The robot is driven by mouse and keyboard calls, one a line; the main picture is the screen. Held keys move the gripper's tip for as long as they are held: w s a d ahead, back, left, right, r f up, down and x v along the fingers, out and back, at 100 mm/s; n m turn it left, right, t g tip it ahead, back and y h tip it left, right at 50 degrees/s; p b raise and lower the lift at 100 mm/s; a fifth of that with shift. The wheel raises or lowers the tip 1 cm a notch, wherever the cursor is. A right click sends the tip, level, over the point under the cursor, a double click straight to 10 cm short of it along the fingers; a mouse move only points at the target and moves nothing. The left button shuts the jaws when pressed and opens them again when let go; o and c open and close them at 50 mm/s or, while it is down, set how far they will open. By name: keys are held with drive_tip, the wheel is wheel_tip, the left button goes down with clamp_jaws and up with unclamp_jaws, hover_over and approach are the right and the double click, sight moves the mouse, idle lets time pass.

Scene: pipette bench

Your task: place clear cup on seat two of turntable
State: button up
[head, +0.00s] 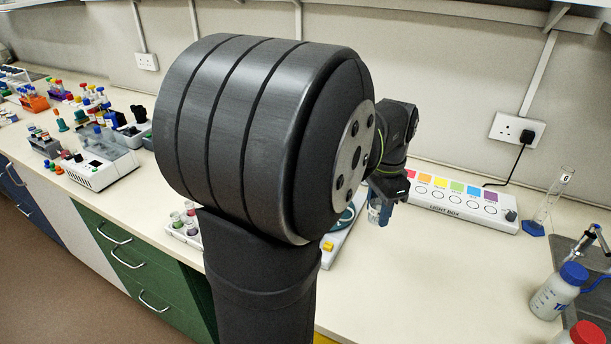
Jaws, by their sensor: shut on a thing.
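My gripper (387,194) is small in the head view, just right of my large dark arm link. It is shut on a clear, bluish cup (379,212), which hangs below the jaws over the bench. A teal round part of what looks like the turntable (346,217) shows just left of the cup, on a pale base. My arm hides most of it, so I cannot see the seats or tell which is seat two. I cannot tell how high the cup is above it.
A light box (462,203) with coloured squares stands right of my gripper. A glass cylinder (550,200) and a blue-capped bottle (558,291) stand further right. A tray of small cups (184,226) is left of my arm. Bench front right of centre is clear.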

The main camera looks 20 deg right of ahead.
drive_tip(key=w+d, duration=0.4)
drive_tip(key=w, duration=0.1)
drive_tip(key=w+a+f, duration=0.1)
drive_tip(key=w+f, duration=0.1)
drive_tip(key=w, duration=0.1)
drive_tip(key=w+a+f, duration=0.2)
drive_tip(key=w+f, duration=0.1)
drive_tip(key=w+a+f, duration=0.1)
drive_tip(key=w+f, duration=0.1)
drive_tip(key=w, duration=0.1)
drive_tip(key=shift+w+a+f, duration=0.15)
drive_tip(key=shift+w+a, duration=0.05)
drive_tip(key=shift+w, duration=0.15)
drive_tip(key=shift+f, duration=1.95)
drive_tip(key=shift+f, duration=0.1)
drive_tip(key=o, duration=1)
wheel_tip(320, 180, up, 12)
drive_tip(key=shift+r, duration=0.15)
